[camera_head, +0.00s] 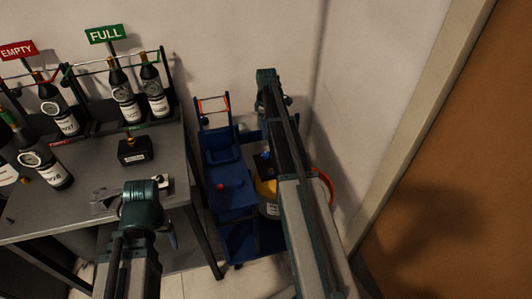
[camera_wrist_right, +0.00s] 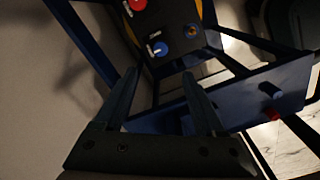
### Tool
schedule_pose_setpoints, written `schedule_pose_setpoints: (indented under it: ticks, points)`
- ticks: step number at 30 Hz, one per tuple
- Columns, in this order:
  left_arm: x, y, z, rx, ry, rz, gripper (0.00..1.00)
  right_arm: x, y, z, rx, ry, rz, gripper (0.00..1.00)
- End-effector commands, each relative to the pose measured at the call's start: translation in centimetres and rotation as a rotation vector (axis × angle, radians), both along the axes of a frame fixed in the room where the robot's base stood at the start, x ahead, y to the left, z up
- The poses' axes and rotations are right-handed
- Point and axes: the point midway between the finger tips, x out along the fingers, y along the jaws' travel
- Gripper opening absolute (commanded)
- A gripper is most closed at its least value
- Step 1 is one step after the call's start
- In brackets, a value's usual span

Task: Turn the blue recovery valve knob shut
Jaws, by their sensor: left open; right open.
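The blue knob (camera_wrist_right: 160,48) sits on a dark panel in the right wrist view, beside a small white label. It also shows in the head view (camera_head: 266,155), just left of my right arm. My right gripper (camera_wrist_right: 160,73) is open, with its two fingers apart and nothing between them. In its wrist view the knob appears just beyond the fingertips, roughly centred between them, and I see no contact. In the head view my right arm hides this gripper. My left arm stands over the table's front right, and its gripper is hidden.
A red knob (camera_wrist_right: 137,5) and a brass fitting (camera_wrist_right: 192,32) flank the blue knob. The blue cart's frame (camera_wrist_right: 272,88) surrounds the panel. The grey table (camera_head: 85,208) with several bottles stands left; a wooden door (camera_head: 460,150) is right.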

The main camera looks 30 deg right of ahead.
Motion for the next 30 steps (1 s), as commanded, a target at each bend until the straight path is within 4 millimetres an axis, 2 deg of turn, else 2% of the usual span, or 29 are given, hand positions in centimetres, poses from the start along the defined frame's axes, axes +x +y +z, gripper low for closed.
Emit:
schedule_pose_setpoints:
  ticks: [5,11,30]
  points:
    - [0.0,0.0,-0.4,0.0,0.0,0.0,0.72,-0.1,0.1,-0.3,0.0,0.0,0.0,0.72]
    - [0.0,0.0,-1.8,0.0,0.0,0.0,0.72,-0.1,0.2,-1.8,0.0,0.0,-0.001,0.72]
    - [0.0,0.0,-10.6,0.002,-0.001,0.0,0.72,-0.1,0.2,-10.6,-0.001,-0.001,-0.002,0.72]
